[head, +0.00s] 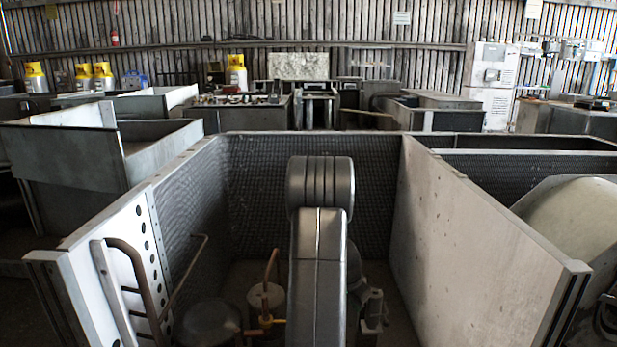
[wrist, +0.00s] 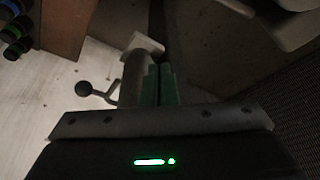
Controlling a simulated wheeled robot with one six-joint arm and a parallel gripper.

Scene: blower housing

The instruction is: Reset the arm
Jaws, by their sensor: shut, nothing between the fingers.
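My arm (head: 318,265) stands in the middle of the head view, inside the open metal blower housing (head: 478,235). It hides part of the housing's back and floor. My gripper does not show in the head view. In the wrist view my gripper (wrist: 164,86) has two green fingers close together, with nothing between them.
The housing's left wall (head: 105,255) and perforated back panel (head: 250,180) surround my arm. A copper pipe (head: 270,270) and a dark rounded vessel (head: 208,323) sit low inside. Benches and yellow-topped cylinders (head: 237,75) stand far behind. The wrist view is dark at right.

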